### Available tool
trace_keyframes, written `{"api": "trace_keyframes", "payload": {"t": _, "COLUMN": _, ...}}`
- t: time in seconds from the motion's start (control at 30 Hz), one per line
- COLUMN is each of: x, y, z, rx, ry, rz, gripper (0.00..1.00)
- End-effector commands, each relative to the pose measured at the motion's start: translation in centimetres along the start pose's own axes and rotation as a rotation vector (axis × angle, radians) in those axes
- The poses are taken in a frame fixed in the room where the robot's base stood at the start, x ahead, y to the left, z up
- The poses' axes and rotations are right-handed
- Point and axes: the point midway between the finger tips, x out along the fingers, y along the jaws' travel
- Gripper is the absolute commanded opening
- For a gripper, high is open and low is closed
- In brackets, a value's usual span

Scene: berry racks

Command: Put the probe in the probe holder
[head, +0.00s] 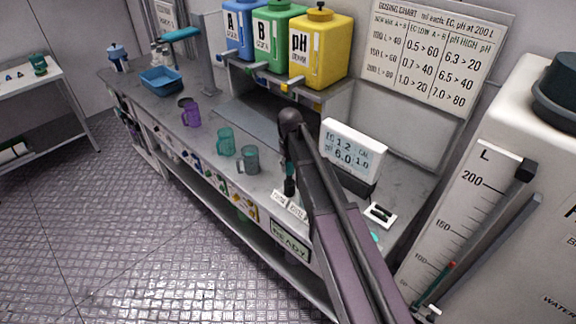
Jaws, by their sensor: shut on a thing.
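My gripper (287,168) hangs below the wrist of my arm, over the front part of the grey counter. It is small in the picture and partly hidden by my arm. It is shut on the probe, a small dark upright piece (289,187) below the fingers; whether its tip touches the counter I cannot tell. A small white block with a dark top (380,214), likely the probe holder, sits on the counter to the right of my arm, in front of the meter. The meter (353,149) reads EC 1.2 and pH 6.0.
Teal (226,142), grey-green (249,160) and purple (191,113) cups stand left of my gripper. Blue, green and yellow canisters (322,48) stand on a shelf behind. A white tank (510,150) with a scale is at right. A blue tray (161,80) lies farther left.

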Motion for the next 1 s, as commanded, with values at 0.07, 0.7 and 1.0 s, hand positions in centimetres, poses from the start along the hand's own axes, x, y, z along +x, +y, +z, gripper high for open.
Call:
{"api": "trace_keyframes", "payload": {"t": 0.07, "x": 0.12, "y": 0.01, "z": 0.00, "rx": 0.000, "ry": 0.000, "rz": 0.000, "gripper": 0.00}}
{"api": "trace_keyframes", "payload": {"t": 0.7, "x": 0.35, "y": 0.04, "z": 0.01, "rx": 0.001, "ry": 0.000, "rz": 0.000, "gripper": 0.87}}
{"api": "trace_keyframes", "payload": {"t": 1.0, "x": 0.36, "y": 0.04, "z": 0.01, "rx": 0.001, "ry": 0.000, "rz": 0.000, "gripper": 0.87}}
